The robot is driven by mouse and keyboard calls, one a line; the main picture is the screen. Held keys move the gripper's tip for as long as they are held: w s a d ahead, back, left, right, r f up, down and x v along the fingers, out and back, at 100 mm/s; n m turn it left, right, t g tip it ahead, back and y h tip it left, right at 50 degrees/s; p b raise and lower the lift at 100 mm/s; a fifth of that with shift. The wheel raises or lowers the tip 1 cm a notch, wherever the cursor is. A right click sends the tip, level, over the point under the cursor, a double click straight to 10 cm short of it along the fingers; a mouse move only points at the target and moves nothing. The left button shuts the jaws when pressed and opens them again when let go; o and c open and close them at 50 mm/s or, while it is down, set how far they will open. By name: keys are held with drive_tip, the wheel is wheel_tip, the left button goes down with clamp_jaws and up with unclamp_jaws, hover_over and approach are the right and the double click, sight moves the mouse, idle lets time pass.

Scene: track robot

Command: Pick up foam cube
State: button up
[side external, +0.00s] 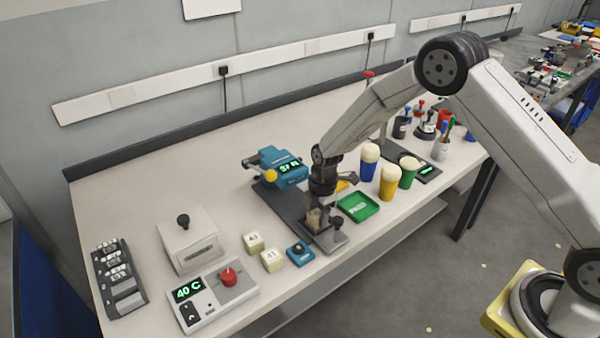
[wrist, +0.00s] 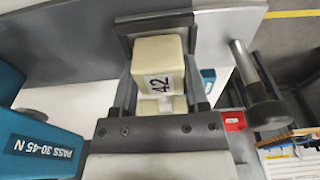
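The foam cube marked 42 is cream-coloured and sits between my gripper's fingers in the wrist view (wrist: 160,52). In the side view it shows small and partly covered (side external: 313,219). My gripper (side external: 318,222) points down at the front end of the grey test stand (side external: 286,215). In the wrist view my gripper's two dark fingers (wrist: 160,75) lie close against both sides of the cube, with no clear gap. Whether the cube touches the stand is hidden.
A blue force gauge (side external: 283,166) stands behind, left of my gripper. A knob post (side external: 337,228) rises close on the right. Cubes 43 (side external: 253,242) and 41 (side external: 271,260) and a small blue box (side external: 300,253) lie left. A green tray (side external: 358,206) and cups (side external: 389,182) stand right.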

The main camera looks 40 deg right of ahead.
sight(316, 213)
clamp_jaws()
drive_tip(key=shift+r, duration=0.2)
drive_tip(key=shift+r, duration=0.5)
wheel_tip(316, 213, up, 2)
drive_tip(key=s+d+r, duration=0.1)
drive_tip(key=s+r, duration=0.8)
drive_tip(key=s, duration=0.5)
drive_tip(key=shift+d+r, duration=0.2)
drive_tip(key=shift+r, duration=0.1)
